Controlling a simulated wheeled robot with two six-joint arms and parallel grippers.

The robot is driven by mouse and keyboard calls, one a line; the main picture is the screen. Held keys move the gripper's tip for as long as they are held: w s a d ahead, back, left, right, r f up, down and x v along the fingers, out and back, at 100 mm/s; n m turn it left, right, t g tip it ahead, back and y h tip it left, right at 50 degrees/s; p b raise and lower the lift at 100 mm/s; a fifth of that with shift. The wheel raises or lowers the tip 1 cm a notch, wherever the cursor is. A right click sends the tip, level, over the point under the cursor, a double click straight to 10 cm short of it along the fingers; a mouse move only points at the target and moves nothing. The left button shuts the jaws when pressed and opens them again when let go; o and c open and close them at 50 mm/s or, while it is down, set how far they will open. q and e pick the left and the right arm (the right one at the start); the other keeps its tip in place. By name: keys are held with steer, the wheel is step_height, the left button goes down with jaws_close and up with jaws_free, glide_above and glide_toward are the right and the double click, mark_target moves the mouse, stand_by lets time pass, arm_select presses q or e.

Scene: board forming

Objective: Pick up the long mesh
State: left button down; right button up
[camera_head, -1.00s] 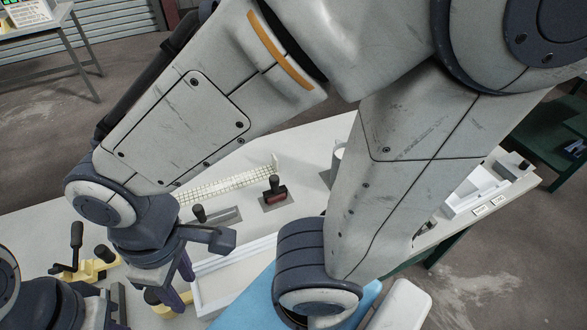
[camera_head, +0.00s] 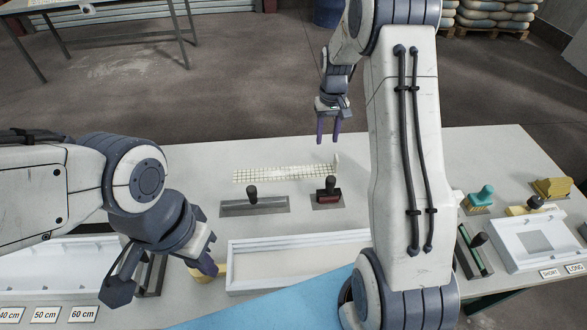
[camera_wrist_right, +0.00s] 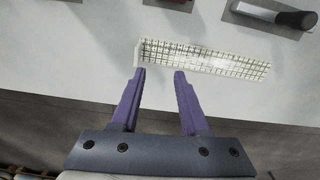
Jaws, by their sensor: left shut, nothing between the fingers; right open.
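The long mesh (camera_head: 285,173) is a pale, narrow grid strip lying on the table behind two handled tools, with a small upturned piece at its right end. It also shows in the right wrist view (camera_wrist_right: 215,61), stretching right from the fingertips. My right gripper (camera_head: 328,140) is open and empty, fingers pointing down, near the mesh's right end at the table's far edge. In the wrist view its fingertips (camera_wrist_right: 159,73) appear close to the mesh's end; I cannot tell the height gap. My left gripper (camera_head: 212,268) is shut and empty, left of the white-framed tray.
A black-handled trowel (camera_head: 255,207) and a red-based tool (camera_head: 328,195) lie just in front of the mesh. A white-framed tray (camera_head: 300,243) is nearer. Moulds and small tools stand at the right, near the labels (camera_head: 562,270). The table's back left is clear.

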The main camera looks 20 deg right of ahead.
glide_above(337, 158)
step_height(337, 158, down, 2)
steer(key=shift+f+m, duration=0.25)
steer(key=shift+m, duration=0.15)
step_height(337, 158, down, 5)
steer(key=shift+d+r+p, duration=0.15)
steer(key=shift+p, duration=0.6)
step_height(337, 158, down, 5)
steer(key=p, duration=0.2)
steer(key=shift+w+p, duration=0.1)
steer(key=shift+p, duration=0.3)
steer(key=shift+f, duration=0.35)
jaws_close()
